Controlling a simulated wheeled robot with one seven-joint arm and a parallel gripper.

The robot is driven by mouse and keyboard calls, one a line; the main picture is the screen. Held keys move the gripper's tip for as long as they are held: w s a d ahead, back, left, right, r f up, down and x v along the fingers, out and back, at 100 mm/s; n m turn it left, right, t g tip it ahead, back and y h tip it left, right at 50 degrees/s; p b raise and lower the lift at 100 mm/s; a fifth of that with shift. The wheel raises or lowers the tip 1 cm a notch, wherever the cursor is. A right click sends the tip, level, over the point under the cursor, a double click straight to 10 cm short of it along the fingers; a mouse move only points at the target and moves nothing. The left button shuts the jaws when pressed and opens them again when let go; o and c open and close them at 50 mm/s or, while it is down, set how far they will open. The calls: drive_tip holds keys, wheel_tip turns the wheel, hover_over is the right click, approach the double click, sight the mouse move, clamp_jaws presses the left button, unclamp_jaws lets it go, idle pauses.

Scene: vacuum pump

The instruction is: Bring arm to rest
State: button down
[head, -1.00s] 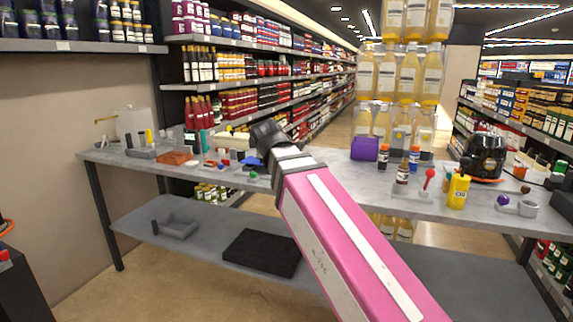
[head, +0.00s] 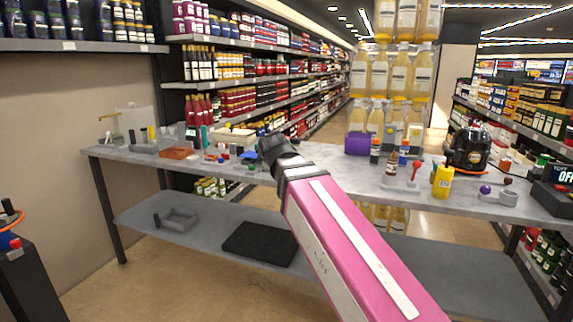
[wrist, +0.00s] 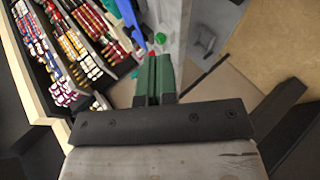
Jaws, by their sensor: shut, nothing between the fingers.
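My arm, pink and white with a dark wrist, reaches up from the lower right of the head view toward the near edge of the table (head: 330,165). Its wrist end shows in front of that edge. My gripper (wrist: 152,62) has two green fingers, shut together and empty in the wrist view. The fingers cannot be made out in the head view. In the wrist view, a blue item (wrist: 130,18), a green round item (wrist: 160,38) and a small red item show beyond the fingertips. How far they are from the fingers is hard to tell.
A dark stand (head: 25,275) is at left. The floor in front is clear.

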drive_tip(key=s+d+f+m+g+h, duration=0.1)
drive_tip(key=s+d+f+m+g, duration=0.2)
drive_tip(key=d+f, duration=0.5)
drive_tip(key=s+d+f+m+g, duration=0.15)
drive_tip(key=d+f+m, duration=0.3)
drive_tip(key=f, duration=0.85)
drive_tip(key=s+d+f+m+g+h, duration=0.1)
drive_tip(key=d+f+m+g, duration=0.25)
drive_tip(key=d+f, duration=0.45)
drive_tip(key=s+d+f+m+g+y, duration=0.1)
drive_tip(key=s+d+f+m+g, duration=0.2)
drive_tip(key=f, duration=0.8)
drive_tip(key=s+m, duration=0.2)
drive_tip(key=s, duration=0.2)
drive_tip(key=shift+s+d+f+m, duration=0.2)
drive_tip(key=shift+s+f+m, duration=0.15)
drive_tip(key=shift+f+m, duration=0.05)
